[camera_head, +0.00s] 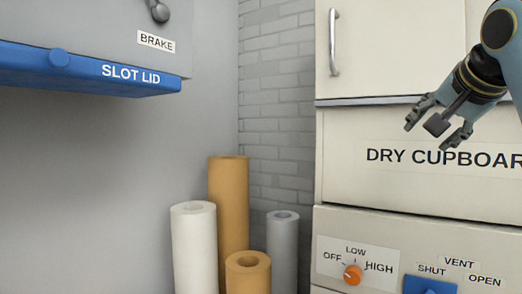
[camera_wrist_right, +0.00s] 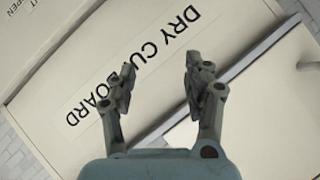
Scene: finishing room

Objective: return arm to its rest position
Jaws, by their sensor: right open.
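My right gripper (camera_head: 436,124) is at the upper right of the head view, in front of the dry cupboard (camera_head: 345,180). Its fingers are spread and nothing is between them. In the right wrist view the gripper (camera_wrist_right: 160,75) also shows open and empty, with the cupboard's lettered front (camera_wrist_right: 70,90) behind it. I cannot tell how far the fingers are from the cupboard front. My left gripper is in neither view.
A blue slot lid (camera_head: 90,80) juts out at the upper left. Several rolls, including a white one (camera_head: 194,250) and a tall tan one (camera_head: 229,200), stand in the corner. An orange knob (camera_head: 352,275) and a blue part (camera_head: 430,286) are on the panel below the cupboard.

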